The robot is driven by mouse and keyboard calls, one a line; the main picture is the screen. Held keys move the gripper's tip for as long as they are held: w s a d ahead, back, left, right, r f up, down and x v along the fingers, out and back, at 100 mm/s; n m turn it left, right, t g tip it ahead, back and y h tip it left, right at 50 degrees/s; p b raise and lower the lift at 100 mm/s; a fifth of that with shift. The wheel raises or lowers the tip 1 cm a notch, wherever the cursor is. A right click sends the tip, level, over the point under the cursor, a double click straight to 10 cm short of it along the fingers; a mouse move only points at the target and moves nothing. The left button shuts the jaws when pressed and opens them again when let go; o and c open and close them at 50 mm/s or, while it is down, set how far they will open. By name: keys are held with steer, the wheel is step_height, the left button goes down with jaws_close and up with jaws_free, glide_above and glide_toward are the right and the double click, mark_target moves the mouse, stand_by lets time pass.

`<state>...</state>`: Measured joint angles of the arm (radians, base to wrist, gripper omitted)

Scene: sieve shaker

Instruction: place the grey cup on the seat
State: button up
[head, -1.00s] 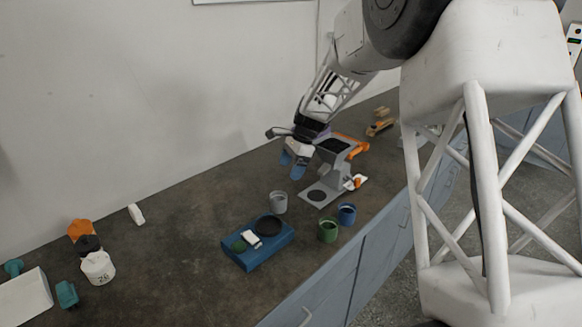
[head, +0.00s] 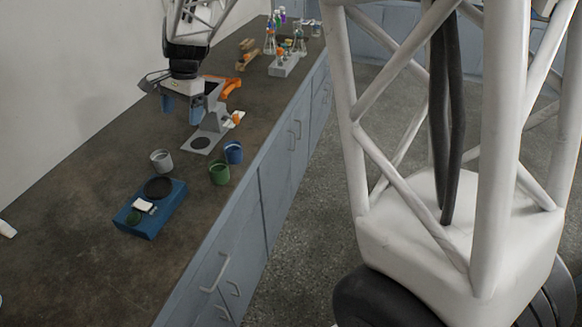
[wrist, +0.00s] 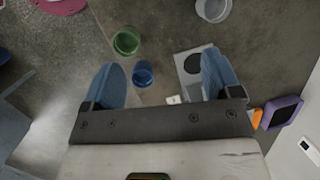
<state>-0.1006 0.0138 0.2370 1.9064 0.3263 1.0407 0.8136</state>
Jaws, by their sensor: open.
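The grey cup (head: 161,161) stands upright on the bench, behind the blue block and left of the green cup. It also shows at the top edge of the wrist view (wrist: 213,10), partly cut off. A round dark seat (head: 158,188) lies on top of the blue block (head: 150,222); another dark disc (head: 201,142) lies on the grey stand's base plate (head: 213,150). I cannot tell which is the seat meant. My gripper (head: 181,110) is open and empty, pointing down near the grey stand, above and beyond the grey cup. Its two blue fingers frame the wrist view (wrist: 163,78).
A green cup (head: 219,172) and a blue cup (head: 233,152) stand near the bench's front edge, close to the grey cup. The grey stand's upright and an orange part (head: 230,87) are beside my gripper. Glassware (head: 285,60) stands farther back. The left bench is largely clear.

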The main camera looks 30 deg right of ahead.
steer(key=s+d+r+n+t+h, duration=0.1)
steer(key=s+d+r+n, duration=0.15)
steer(key=s, duration=0.65)
steer(key=s+d+r+n+t, duration=0.1)
steer(key=s+d+r+n, duration=0.2)
steer(key=s, duration=0.5)
steer(key=s+d+f+n+h, duration=0.1)
steer(key=s+d+n, duration=0.1)
steer(key=s, duration=0.8)
steer(key=s+d+f+n+t+h, duration=0.1)
steer(key=s+d, duration=0.3)
steer(key=s, duration=0.6)
steer(key=shift+s+d+n, duration=0.15)
steer(key=shift+d+n, duration=0.15)
steer(key=shift+n, duration=0.45)
steer(key=shift+o, duration=0.4)
steer(key=shift+r, duration=0.1)
